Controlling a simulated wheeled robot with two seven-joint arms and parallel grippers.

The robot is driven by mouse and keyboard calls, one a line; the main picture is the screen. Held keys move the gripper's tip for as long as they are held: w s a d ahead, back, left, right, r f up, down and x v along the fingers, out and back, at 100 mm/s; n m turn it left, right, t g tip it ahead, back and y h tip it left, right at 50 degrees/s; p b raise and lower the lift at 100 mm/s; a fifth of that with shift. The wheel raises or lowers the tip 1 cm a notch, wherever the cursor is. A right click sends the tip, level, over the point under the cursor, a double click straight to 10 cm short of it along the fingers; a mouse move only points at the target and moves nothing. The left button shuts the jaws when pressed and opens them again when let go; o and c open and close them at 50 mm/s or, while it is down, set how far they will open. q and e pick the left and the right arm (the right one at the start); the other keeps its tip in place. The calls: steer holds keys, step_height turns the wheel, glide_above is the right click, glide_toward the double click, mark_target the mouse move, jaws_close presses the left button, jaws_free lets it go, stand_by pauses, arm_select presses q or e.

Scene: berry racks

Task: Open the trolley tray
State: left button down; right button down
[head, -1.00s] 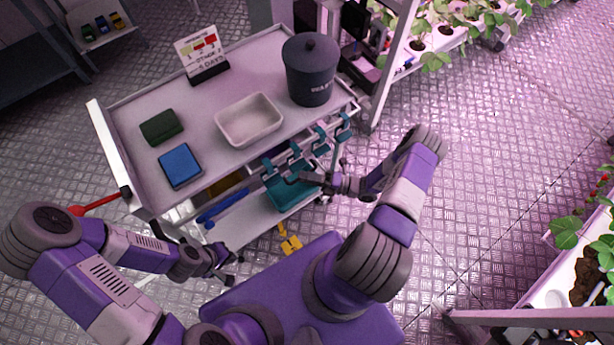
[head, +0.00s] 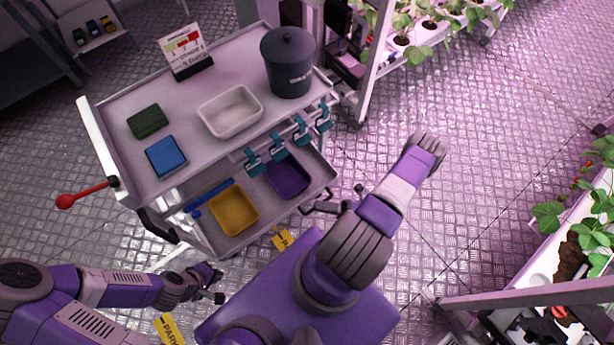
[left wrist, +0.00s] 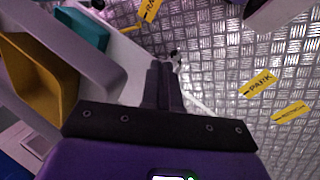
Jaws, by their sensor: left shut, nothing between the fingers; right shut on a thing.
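The trolley tray (head: 262,219) is a pale sliding tray below the trolley's top, standing out from under it on the near side. It holds a yellow bin (head: 233,209) and a purple bin (head: 288,178). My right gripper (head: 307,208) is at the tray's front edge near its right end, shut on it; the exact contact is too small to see. My left gripper (head: 219,286) is shut and empty, in front of the trolley's near left corner, apart from the tray. In the left wrist view its fingers (left wrist: 166,75) are together, with the yellow bin (left wrist: 40,82) to their left.
The trolley top (head: 215,85) carries a white dish (head: 230,112), a dark waste pot (head: 290,65), blue and green blocks and a sign. Teal clips (head: 277,145) hang on its near rail. A red-knobbed lever (head: 75,198) sticks out left. Plant racks (head: 560,240) stand right; floor between is clear.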

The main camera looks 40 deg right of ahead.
arm_select(q)
steer(key=shift+w+d, duration=0.1)
steer(key=shift+w, duration=0.25)
arm_select(e)
steer(key=shift+s+a, duration=0.1)
steer(key=shift+s, duration=1.35)
steer(key=c, duration=1.2)
jaws_free()
steer(key=shift+o, duration=0.2)
arm_select(q)
steer(key=shift+r+p, duration=0.2)
steer(key=shift+p, duration=0.1)
arm_select(e)
steer(key=v, duration=0.7)
steer(key=shift+s, duration=0.3)
